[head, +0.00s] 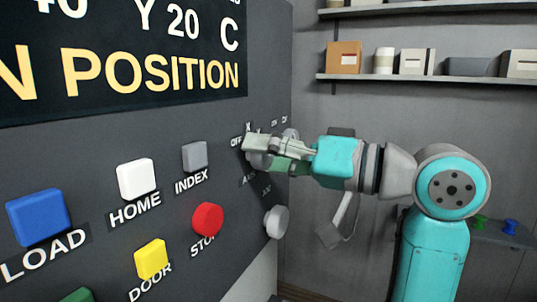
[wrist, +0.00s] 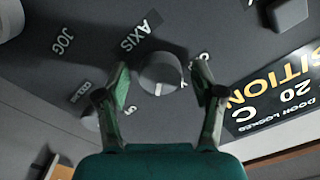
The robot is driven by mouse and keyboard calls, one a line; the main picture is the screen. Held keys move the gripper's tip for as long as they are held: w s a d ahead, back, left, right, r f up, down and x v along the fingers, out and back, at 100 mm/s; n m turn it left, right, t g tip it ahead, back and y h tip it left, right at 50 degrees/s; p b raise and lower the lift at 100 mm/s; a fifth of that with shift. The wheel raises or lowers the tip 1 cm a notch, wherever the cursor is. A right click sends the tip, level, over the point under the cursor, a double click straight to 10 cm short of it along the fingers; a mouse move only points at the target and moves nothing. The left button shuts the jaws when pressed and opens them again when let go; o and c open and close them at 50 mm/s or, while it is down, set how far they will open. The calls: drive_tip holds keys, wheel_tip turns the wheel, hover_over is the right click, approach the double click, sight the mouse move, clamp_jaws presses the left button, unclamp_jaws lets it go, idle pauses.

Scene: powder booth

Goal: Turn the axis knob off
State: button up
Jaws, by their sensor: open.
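The axis knob (wrist: 160,72) is a round grey knob on the dark panel, below the AXIS label in the wrist view. A small white mark shows on its lower part in that view; which label it points to I cannot tell. My gripper (wrist: 161,67) is open, with one finger on either side of the knob and visible gaps between. In the head view my gripper (head: 264,146) is at the panel and hides most of the knob (head: 258,161). Whether the fingertips touch the panel is unclear.
A grey jog knob (head: 277,222) sits below on the panel. Another knob (head: 290,134) is just behind my gripper. The red stop button (head: 208,219) and the grey index button (head: 194,155) stick out to the left. Shelves (head: 425,78) hang on the back wall.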

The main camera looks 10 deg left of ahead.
drive_tip(key=c, duration=1.1)
drive_tip(key=shift+c, duration=0.2)
drive_tip(key=shift+n, duration=0.5)
drive_tip(key=n, duration=0.3)
drive_tip(key=shift+n, duration=0.4)
drive_tip(key=n, duration=0.5)
drive_tip(key=shift+s+a+n, duration=0.1)
drive_tip(key=shift+n, duration=0.2)
drive_tip(key=n, duration=0.4)
drive_tip(key=shift+n, duration=0.3)
drive_tip(key=n, duration=0.4)
drive_tip(key=shift+s+f+n, duration=0.1)
drive_tip(key=shift+n, duration=0.3)
